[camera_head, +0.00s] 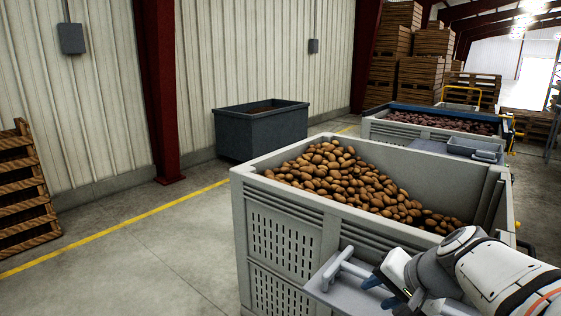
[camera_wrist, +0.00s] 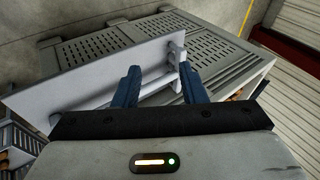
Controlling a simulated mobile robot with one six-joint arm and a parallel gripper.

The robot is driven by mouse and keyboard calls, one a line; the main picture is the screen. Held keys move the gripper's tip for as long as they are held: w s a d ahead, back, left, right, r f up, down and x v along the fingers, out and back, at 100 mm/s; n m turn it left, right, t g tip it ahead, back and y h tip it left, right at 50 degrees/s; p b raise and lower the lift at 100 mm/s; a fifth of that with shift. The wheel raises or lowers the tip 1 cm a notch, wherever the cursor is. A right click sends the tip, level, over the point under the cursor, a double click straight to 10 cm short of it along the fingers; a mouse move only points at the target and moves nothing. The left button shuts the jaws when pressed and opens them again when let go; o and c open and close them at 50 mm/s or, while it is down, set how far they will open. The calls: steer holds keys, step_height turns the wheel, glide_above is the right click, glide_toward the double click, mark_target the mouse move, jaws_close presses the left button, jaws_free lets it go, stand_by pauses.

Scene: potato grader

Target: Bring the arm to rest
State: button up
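My gripper (camera_head: 380,292) is at the lower right of the head view, beside the near side of a grey crate of potatoes. In the wrist view my gripper (camera_wrist: 158,68) shows two blue fingers standing apart, with no loose object between them. A light grey shelf (camera_wrist: 92,68) with a raised grey bar lies beyond the fingertips. Part of the bar shows in the gap between the fingers; I cannot tell whether they touch it. The shelf also shows in the head view (camera_head: 325,291), left of my gripper.
The grey slotted crate (camera_head: 283,243) holds many brown potatoes (camera_head: 335,178). Behind it stand a blue-rimmed bin (camera_head: 385,130) of reddish potatoes and a small grey tray (camera_head: 474,148). A dark bin (camera_head: 262,133) stands by the wall. The floor at left is clear up to the wooden pallets (camera_head: 25,190).

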steer(key=s+a+r+n+g+h+p, duration=0.3)
steer(key=s+r+n+p, duration=0.4)
steer(key=p, duration=0.3)
steer(key=shift+s+a+r+n+g+h+p, duration=0.3)
steer(key=shift+s+a+r+g, duration=0.1)
steer(key=shift+s+a, duration=0.45)
